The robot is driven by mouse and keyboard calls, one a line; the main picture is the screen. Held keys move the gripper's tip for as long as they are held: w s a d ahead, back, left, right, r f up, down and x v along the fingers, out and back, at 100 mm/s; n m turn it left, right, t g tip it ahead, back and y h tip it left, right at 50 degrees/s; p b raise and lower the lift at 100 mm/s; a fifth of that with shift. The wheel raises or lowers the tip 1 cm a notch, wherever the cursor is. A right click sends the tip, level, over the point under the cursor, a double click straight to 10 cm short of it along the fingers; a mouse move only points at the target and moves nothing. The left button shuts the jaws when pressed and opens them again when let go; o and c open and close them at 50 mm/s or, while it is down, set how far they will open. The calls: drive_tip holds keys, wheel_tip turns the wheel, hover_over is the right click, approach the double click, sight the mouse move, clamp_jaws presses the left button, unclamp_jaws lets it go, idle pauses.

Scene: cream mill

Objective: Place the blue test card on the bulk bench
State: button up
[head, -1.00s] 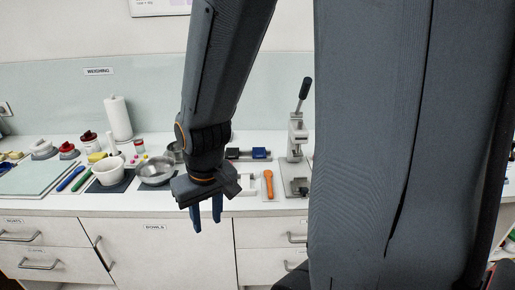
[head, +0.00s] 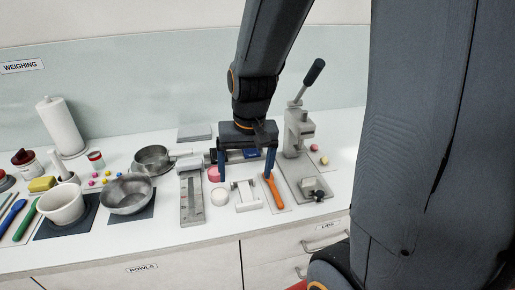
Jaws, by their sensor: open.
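I cannot make out a blue test card for certain. A small blue piece (head: 249,154) shows partly behind my gripper, but I cannot tell what it is. My gripper (head: 246,178) is open and empty, pointing down over the bench. Its two blue fingers are apart, above and behind a small white stand (head: 246,196) in this view. The white bench (head: 185,236) under it has a WEIGHING sign (head: 22,66) on the wall behind. No bench marked as bulk shows.
A lever press (head: 297,132) stands right of my gripper, with an orange-handled tool (head: 274,192) in front. Left are a grey slotted block (head: 191,202), a steel bowl (head: 128,193), a white bowl (head: 61,205) and a paper towel roll (head: 62,128). Clear bench lies along the front edge.

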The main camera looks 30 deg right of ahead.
drive_tip(key=shift+o, duration=0.7)
drive_tip(key=w+d+m+b, duration=0.1)
drive_tip(key=w+d+m, duration=0.2)
drive_tip(key=w+m, duration=0.1)
drive_tip(key=w+d+f+m+y+b, duration=0.1)
drive_tip(key=w+d+m, duration=0.1)
drive_tip(key=w, duration=0.5)
drive_tip(key=shift+w+d+m+g, duration=0.3)
drive_tip(key=shift+d+m+g, duration=0.1)
drive_tip(key=shift+m, duration=0.5)
drive_tip(key=m+y+b, duration=0.2)
drive_tip(key=m+y, duration=0.1)
drive_tip(key=m, duration=0.6)
approach(250, 150)
drive_tip(key=shift+w+a+f+p, duration=0.15)
drive_tip(key=shift+w+f+p, duration=0.05)
drive_tip(key=shift+f, duration=0.2)
drive_tip(key=shift+w+a+f+p, duration=0.2)
drive_tip(key=shift+w+f, duration=0.05)
drive_tip(key=shift+f, duration=0.15)
drive_tip(key=shift+d+p+x, duration=0.2)
drive_tip(key=shift+p+x, duration=0.95)
drive_tip(key=shift+x, duration=1.4)
drive_tip(key=shift+s, duration=0.15)
drive_tip(key=c, duration=1.2)
